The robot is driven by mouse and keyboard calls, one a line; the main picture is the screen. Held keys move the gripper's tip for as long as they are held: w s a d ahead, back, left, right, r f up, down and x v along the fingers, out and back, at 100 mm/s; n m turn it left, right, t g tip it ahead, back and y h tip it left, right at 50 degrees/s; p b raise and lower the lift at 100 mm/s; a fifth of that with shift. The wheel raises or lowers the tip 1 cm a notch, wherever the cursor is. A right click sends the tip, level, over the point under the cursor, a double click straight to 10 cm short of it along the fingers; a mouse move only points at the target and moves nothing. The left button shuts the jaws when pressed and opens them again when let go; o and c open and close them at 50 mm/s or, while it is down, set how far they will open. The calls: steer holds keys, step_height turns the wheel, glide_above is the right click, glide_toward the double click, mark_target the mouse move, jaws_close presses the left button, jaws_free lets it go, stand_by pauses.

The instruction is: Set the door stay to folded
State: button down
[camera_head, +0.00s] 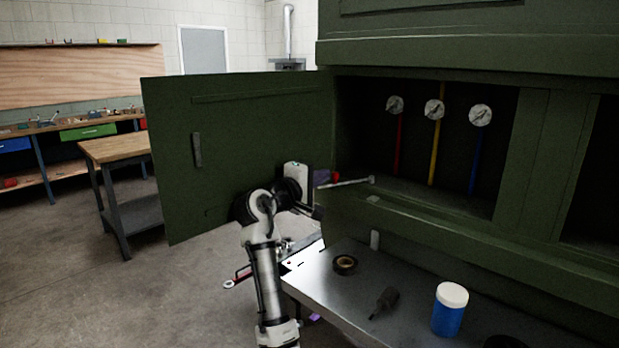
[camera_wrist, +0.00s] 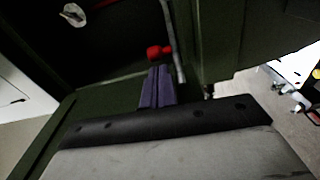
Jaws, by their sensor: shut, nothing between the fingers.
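The green cabinet door (camera_head: 235,150) stands swung open to the left. The door stay (camera_head: 350,182) is a thin grey bar spanning from near the door's hinge side to the cabinet sill. In the wrist view the stay (camera_wrist: 174,42) runs upward just right of the fingertips. My gripper (camera_head: 330,176) is beside the stay's door end at the opening. Its purple fingers with red ends (camera_wrist: 159,53) are shut together with nothing between them. I cannot tell whether they touch the stay. My arm hides part of the door's lower edge.
Three gauges (camera_head: 434,109) on red, yellow and blue pipes stand inside the cabinet. A metal bench (camera_head: 335,287) below holds a tape roll (camera_head: 345,264), a dark tool (camera_head: 385,302) and a blue jar (camera_head: 450,310). Floor is open to the left.

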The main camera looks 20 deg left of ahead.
steer(key=shift+w+d, duration=0.15)
steer(key=shift+w, duration=0.35)
steer(key=shift+s, duration=0.1)
steer(key=shift+s+d+n+y, duration=0.3)
steer(key=shift+d+y, duration=0.05)
steer(key=shift+y, duration=0.25)
